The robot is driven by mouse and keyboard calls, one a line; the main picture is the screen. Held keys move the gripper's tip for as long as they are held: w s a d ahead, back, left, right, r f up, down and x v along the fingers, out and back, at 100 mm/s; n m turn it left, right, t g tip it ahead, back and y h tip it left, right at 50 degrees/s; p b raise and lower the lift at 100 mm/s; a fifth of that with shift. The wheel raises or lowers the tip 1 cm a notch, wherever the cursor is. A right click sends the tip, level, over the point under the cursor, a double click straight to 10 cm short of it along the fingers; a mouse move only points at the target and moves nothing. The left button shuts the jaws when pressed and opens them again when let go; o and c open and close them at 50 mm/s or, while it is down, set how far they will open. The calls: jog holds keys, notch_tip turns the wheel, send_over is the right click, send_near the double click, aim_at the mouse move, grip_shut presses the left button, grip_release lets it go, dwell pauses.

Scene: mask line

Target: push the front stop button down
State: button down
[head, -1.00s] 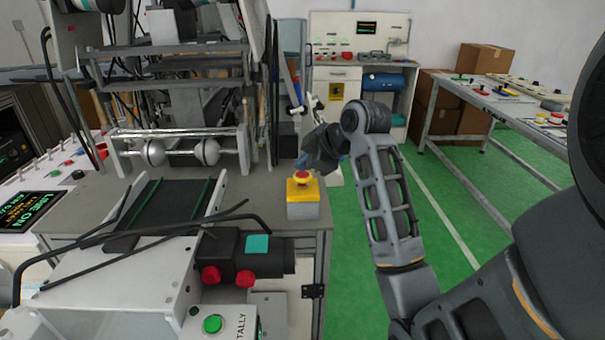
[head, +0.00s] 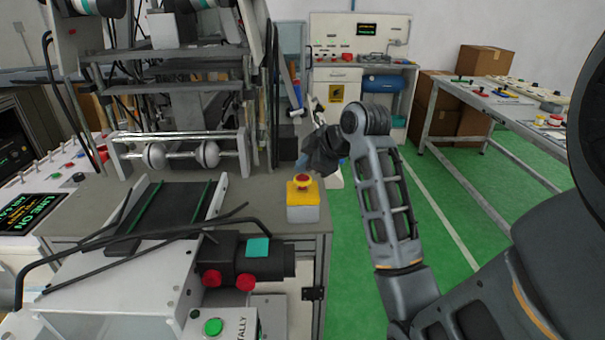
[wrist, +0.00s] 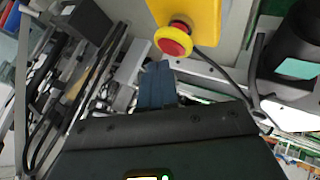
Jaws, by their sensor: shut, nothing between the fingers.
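The front stop button (head: 302,180) is a red mushroom head on a yellow-topped grey box. The box stands at the front right corner of the machine bench. In the wrist view the red button (wrist: 173,40) shows at the top centre on its yellow housing, just beyond the fingertips. My gripper (head: 301,162) is shut and empty, behind and slightly above the button in the head view. Its blue-grey fingers (wrist: 156,84) point toward the button in the wrist view, and a gap seems to remain between them.
The machine's metal roller frame (head: 180,152) and dark conveyor (head: 165,208) lie left of the button. A dark motor with red knobs (head: 250,262) sits in front. Green floor (head: 460,195) is open to the right, before a side table (head: 500,105).

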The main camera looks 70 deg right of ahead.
aim_at(305, 179)
jog(key=shift+r, duration=0.25)
notch_tip(305, 179, up, 5)
jog(key=p, duration=0.4)
jog(key=shift+p, duration=0.3)
dwell(0.5)
